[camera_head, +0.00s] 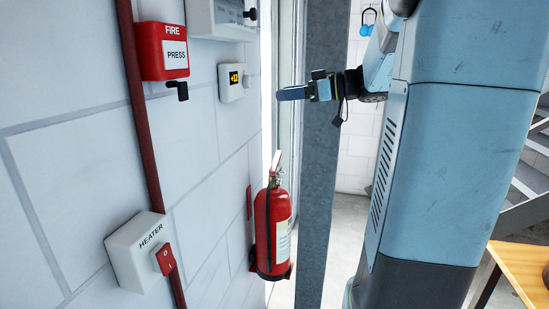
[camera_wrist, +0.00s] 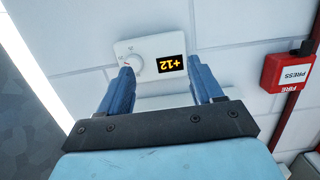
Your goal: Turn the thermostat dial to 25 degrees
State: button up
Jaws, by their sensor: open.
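The thermostat (camera_head: 234,82) is a small white box on the white block wall, with an amber display reading +12. In the wrist view the thermostat (camera_wrist: 120,50) appears upside down, its round white dial (camera_wrist: 138,63) beside the display (camera_wrist: 171,63). My gripper (camera_head: 280,94) is to the right of the thermostat in the head view, apart from it. In the wrist view my gripper (camera_wrist: 165,62) has its two blue fingers spread apart, with nothing between them. The left finger's tip overlaps the dial's lower left edge in that picture; I cannot tell whether they touch.
A red fire call box (camera_head: 165,50) and a white heater switch box (camera_head: 138,252) are on the wall. A red fire extinguisher (camera_head: 271,230) hangs below my gripper. A grey metal post (camera_head: 318,200) stands behind my gripper. A red pipe (camera_head: 140,110) runs down the wall.

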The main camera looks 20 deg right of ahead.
jog(key=s+a+f+m+g+h, duration=0.3)
jog(key=s+a+f, duration=0.2)
jog(key=s, duration=0.2)
jog(key=s+a+f+m+g+h, duration=0.2)
jog(key=s+a+f, duration=0.3)
jog(key=s, duration=0.3)
jog(key=shift+s+a+f+m+g+h, duration=0.35)
jog(key=shift+m+h, duration=0.25)
jog(key=shift+h, duration=0.3)
jog(key=shift+w+d, duration=0.1)
jog(key=m+t+y, duration=0.7)
jog(key=m+t, duration=0.1)
jog(key=m, duration=1.4)
send_near(250, 83)
jog(key=x, duration=0.8)
